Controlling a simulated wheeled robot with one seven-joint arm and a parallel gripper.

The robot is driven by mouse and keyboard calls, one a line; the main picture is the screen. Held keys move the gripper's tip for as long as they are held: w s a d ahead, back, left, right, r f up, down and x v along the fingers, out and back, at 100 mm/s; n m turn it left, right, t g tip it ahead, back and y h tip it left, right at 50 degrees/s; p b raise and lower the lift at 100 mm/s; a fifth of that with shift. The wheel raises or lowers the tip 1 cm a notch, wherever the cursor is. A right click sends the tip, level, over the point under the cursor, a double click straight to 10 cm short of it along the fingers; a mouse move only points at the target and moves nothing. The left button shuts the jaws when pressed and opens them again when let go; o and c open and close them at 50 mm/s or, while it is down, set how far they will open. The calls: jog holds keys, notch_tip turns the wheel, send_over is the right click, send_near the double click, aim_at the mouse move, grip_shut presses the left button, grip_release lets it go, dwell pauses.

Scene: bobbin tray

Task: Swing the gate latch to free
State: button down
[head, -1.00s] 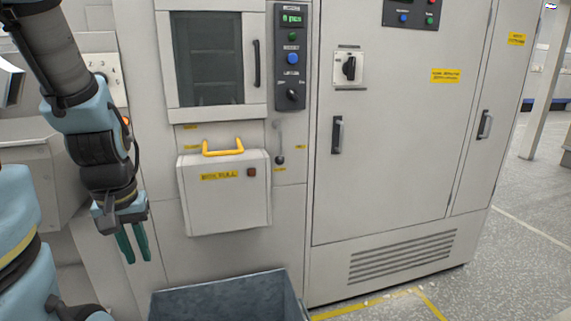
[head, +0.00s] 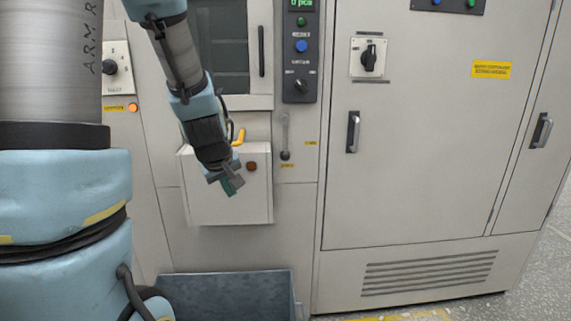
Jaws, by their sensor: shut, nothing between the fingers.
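The gate latch (head: 285,136) looks to be the slim grey lever on the pale cabinet, hanging straight down and ending in a dark knob. A small yellow label sits just below the knob and another to its right; I cannot read either. My gripper (head: 232,187) is shut and empty, its green fingers pointing down and to the right. It appears in front of the light box with the yellow handle (head: 239,138), left of the latch and lower in the picture. It is apart from the latch. My arm hides much of the box and handle.
A control panel (head: 301,87) with a dark knob is above the latch. A cabinet door with a dark handle (head: 353,132) lies to the right. A grey open bin (head: 230,283) stands on the floor below the box. The cabinet face around the latch is clear.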

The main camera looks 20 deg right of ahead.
aim_at(285, 137)
jog(key=w+d+r+n+t+y+b, duration=0.1)
jog(key=w+d+n+t+b, duration=0.45)
jog(key=w+d+n, duration=0.75)
jog(key=s+d+f+n+t+y, duration=0.1)
jog(key=s+d+n+t+y, duration=0.3)
jog(key=d+n+y, duration=0.2)
jog(key=shift+s+d+f+n+b, duration=0.2)
jog(key=shift+s+d+n+b, duration=0.15)
jog(key=shift+d+n, duration=0.35)
jog(key=p+x, duration=0.2)
jog(key=x, duration=0.8)
jog(key=shift+a+r+p, duration=0.2)
jog(key=shift+r+p, duration=0.05)
jog(key=shift+p, duration=0.05)
jog(key=shift+d, duration=0.15)
jog(key=shift+s+d+f+n+b, duration=0.1)
jog(key=shift+d+n+b, duration=0.2)
jog(key=shift+b, duration=0.25)
